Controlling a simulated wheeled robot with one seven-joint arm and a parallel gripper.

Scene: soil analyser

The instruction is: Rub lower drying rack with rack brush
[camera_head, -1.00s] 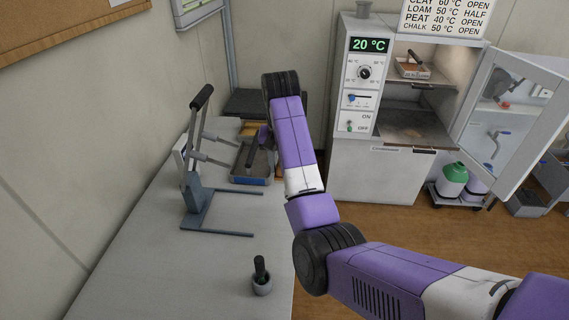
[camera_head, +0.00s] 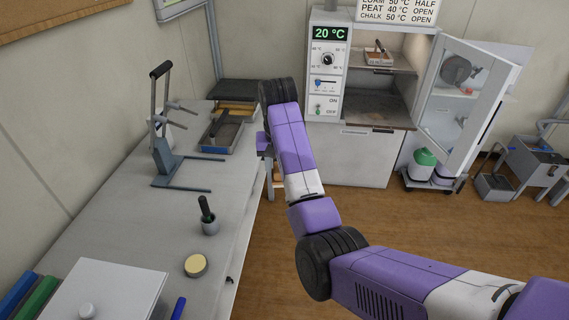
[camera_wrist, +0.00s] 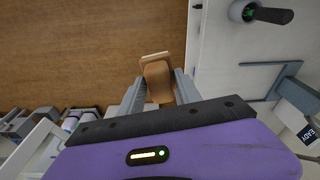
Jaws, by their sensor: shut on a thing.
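My gripper (camera_wrist: 157,84) is shut on a brown wooden block, seemingly the rack brush (camera_wrist: 156,70), in the wrist view. In the head view my arm hides most of the gripper, which is beside the bench's right edge, above the floor. The drying oven (camera_head: 330,65) stands at the back with its door (camera_head: 463,95) swung open to the right. Inside, the lower drying rack (camera_head: 370,112) is a brown-stained shelf with nothing visible on it. The upper rack (camera_head: 398,68) is above it. My gripper is well apart from both.
The bench (camera_head: 120,235) on the left holds a press stand (camera_head: 165,160), a blue-rimmed tray (camera_head: 217,140), a mortar with pestle (camera_head: 209,226) and a round tin (camera_head: 196,265). Bottles on a trolley (camera_head: 425,175) stand below the open door. The wooden floor before the oven is clear.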

